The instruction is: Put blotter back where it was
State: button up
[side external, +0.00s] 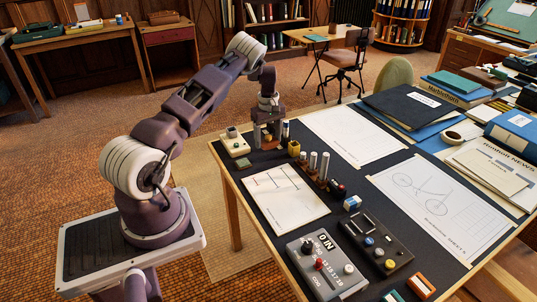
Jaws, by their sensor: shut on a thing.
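My gripper (268,134) points down over the far left part of the dark-topped drafting table. It is shut on a small reddish-brown thing (268,145), which looks like the blotter. The fingers hide part of it, and I cannot tell whether its underside touches the table. A beige device (235,143) is just left of it. The place where the blotter was is not marked in this view.
A wooden stand with upright grey cylinders (313,165) is right of my gripper. A drawn sheet (284,197) lies in front, with a small green pad (242,163) by its far left corner. Control boxes (327,264) fill the near edge.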

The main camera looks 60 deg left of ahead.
aim_at(268, 158)
notch_tip(268, 158, down, 6)
jog(key=shift+r, duration=0.25)
jog(key=o, duration=1.2)
jog(key=shift+f, duration=0.1)
